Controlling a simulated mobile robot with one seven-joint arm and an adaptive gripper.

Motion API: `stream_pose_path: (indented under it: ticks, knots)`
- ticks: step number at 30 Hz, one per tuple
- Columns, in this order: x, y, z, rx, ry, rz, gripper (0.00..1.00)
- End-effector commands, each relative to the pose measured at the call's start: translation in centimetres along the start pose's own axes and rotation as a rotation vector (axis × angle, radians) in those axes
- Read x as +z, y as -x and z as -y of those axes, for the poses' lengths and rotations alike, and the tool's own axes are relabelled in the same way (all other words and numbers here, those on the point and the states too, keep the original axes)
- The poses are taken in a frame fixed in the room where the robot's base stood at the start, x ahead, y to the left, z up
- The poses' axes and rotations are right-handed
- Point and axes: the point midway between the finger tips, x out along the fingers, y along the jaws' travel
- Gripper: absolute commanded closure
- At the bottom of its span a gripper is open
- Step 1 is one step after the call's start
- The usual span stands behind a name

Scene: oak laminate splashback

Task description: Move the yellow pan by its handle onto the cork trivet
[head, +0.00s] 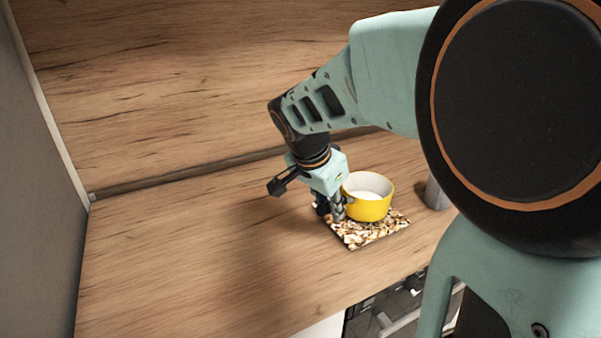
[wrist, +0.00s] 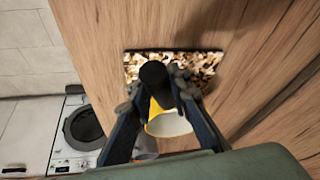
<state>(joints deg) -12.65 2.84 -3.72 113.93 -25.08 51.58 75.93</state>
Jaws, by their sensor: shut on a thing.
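The yellow pan (head: 368,207) has a white inside and stands upright, over the back part of the mottled brown-and-cream cork trivet (head: 352,238) in the head view. I cannot tell whether its base touches the trivet. In the wrist view, the pan (wrist: 168,125) is partly hidden by my gripper, and its dark handle (wrist: 153,73) points up the picture across the trivet (wrist: 205,62). My gripper (head: 336,210) is shut on the handle, left of the pan's body in the head view. My gripper (wrist: 156,92) has one finger on each side of the handle in the wrist view.
A grey upright object (head: 435,194) stands right of the pan, partly hidden by my arm. The wooden worktop (head: 190,255) is clear to the left. The oak splashback (head: 150,80) rises behind. A front-loading appliance (wrist: 82,128) shows below the worktop edge.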

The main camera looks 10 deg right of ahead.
Motion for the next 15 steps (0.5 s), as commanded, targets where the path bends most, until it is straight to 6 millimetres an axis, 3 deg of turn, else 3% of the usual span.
stream_pose_path:
  ticks: [15]
  knots:
    - [0.21,-0.64,0.03,-0.003,0.0,-0.003,1.0]
